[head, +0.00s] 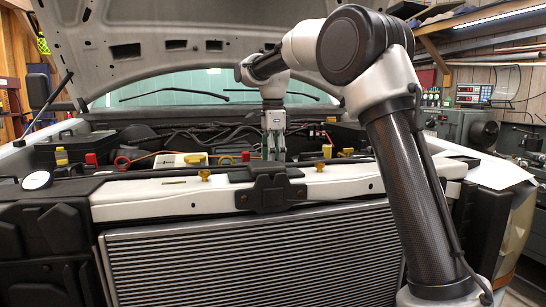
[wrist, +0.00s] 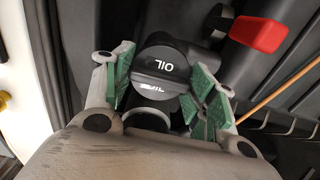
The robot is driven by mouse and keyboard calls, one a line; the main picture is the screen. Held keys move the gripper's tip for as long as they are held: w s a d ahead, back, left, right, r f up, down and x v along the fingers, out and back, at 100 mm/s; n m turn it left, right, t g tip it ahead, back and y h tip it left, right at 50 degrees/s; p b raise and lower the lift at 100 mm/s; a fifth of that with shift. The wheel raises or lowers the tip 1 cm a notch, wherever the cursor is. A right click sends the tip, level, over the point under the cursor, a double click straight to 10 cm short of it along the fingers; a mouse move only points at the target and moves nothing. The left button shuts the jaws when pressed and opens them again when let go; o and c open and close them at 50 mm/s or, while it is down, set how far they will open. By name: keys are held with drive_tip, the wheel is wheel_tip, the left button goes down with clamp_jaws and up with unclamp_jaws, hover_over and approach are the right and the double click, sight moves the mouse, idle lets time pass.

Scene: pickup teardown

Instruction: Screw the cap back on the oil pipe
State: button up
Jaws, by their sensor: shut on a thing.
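The black cap (wrist: 162,66) with white "OIL" lettering is in the middle of the wrist view. It sits between the green-padded fingers of my gripper (wrist: 163,80), which is shut on it. More white lettering shows on a dark face just below, and a pale ring (wrist: 146,117) lies below that. In the head view my gripper (head: 273,147) points down into the engine bay behind the front crossmember, and the cap cannot be made out there.
A red-handled part (wrist: 258,34) lies close to the upper right of the gripper in the wrist view. An orange rod (wrist: 282,92) runs at the right. The white crossmember (head: 140,193) with yellow caps is in front, and the raised hood (head: 200,22) is above.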

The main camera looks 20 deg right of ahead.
drive_tip(key=shift+f, duration=0.4)
idle(0.6)
drive_tip(key=o, duration=1.1)
drive_tip(key=shift+c, duration=0.2)
wheel_tip(320, 180, up, 11)
drive_tip(key=shift+c, duration=1.4)
wheel_tip(320, 180, down, 11)
drive_tip(key=shift+f, duration=0.1)
